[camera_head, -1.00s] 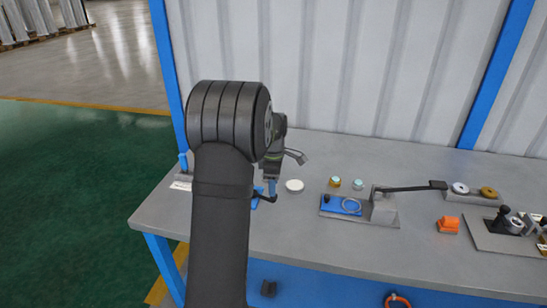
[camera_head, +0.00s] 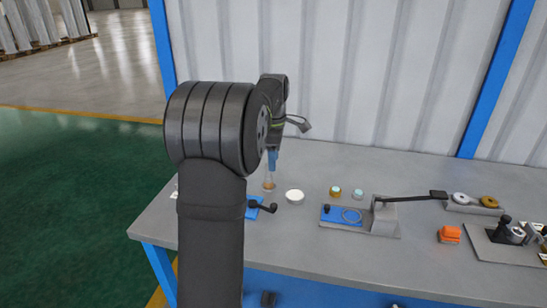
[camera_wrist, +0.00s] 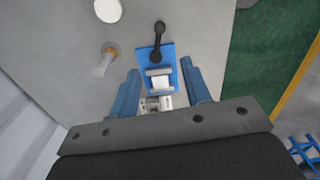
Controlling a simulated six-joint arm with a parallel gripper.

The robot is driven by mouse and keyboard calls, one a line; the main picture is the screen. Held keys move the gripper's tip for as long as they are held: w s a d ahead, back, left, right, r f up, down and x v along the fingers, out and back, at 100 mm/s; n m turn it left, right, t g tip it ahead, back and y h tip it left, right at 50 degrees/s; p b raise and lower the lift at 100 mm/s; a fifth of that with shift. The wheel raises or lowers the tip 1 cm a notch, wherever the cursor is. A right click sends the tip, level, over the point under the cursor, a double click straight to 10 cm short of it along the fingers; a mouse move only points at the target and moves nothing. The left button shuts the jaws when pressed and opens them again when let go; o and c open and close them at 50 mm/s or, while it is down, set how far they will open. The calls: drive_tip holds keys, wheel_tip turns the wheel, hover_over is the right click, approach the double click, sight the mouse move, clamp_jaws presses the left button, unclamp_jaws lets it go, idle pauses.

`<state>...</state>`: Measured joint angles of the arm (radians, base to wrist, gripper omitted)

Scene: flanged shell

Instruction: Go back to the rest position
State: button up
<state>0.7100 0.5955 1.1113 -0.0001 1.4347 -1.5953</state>
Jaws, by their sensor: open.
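My gripper (camera_wrist: 160,92) is open in the wrist view, with its two blue fingers apart and nothing held between them. In the head view my gripper (camera_head: 273,158) hangs down above the left part of the bench, beside my dark arm. A blue fixture (camera_wrist: 155,60) with a black handle shows beyond the fingers in the wrist view, with a pale block on it. In the head view the blue fixture (camera_head: 254,207) is partly hidden behind my arm.
The grey bench (camera_head: 290,245) carries a white round dish (camera_head: 294,196), a small brownish upright piece (camera_head: 268,185), a blue-plated lever fixture (camera_head: 343,215), an orange block (camera_head: 450,235) and ring parts (camera_head: 464,199). A corrugated wall (camera_head: 350,80) stands behind. The space above the bench is open.

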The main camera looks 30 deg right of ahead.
sight(273, 205)
drive_tip(key=shift+f, duration=0.1)
wheel_tip(273, 205, down, 17)
drive_tip(key=shift+f, duration=0.15)
idle(0.7)
drive_tip(key=shift+f, duration=0.2)
drive_tip(key=shift+s+a+r+m, duration=0.25)
drive_tip(key=shift+a+m, duration=0.2)
drive_tip(key=shift+m, duration=0.15)
drive_tip(key=shift+a+m, duration=0.25)
drive_tip(key=shift+m, duration=0.15)
idle(1.4)
